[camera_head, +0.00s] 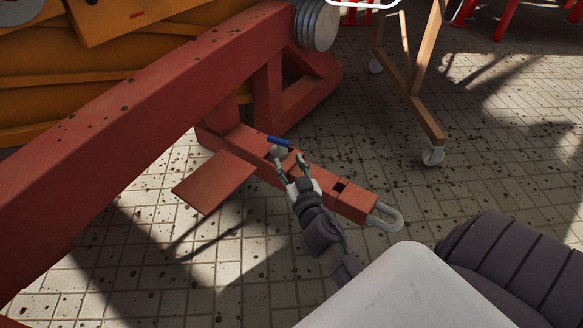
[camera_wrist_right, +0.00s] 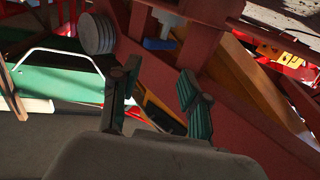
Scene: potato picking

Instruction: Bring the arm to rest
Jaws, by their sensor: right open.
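My right arm (camera_head: 325,232) reaches out over the tiled floor in the head view. Its gripper (camera_head: 290,163) is at the red metal beam, with the fingers spread and nothing seen between them. In the right wrist view the gripper (camera_wrist_right: 155,98) shows two green-padded fingers standing well apart. A red frame fills much of the view beyond them. My left gripper is not in view.
A blue piece (camera_head: 279,141) lies by the gripper. A wooden-legged wheeled frame (camera_head: 412,90) stands behind. Tiled floor (camera_head: 520,150) at right is mostly clear.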

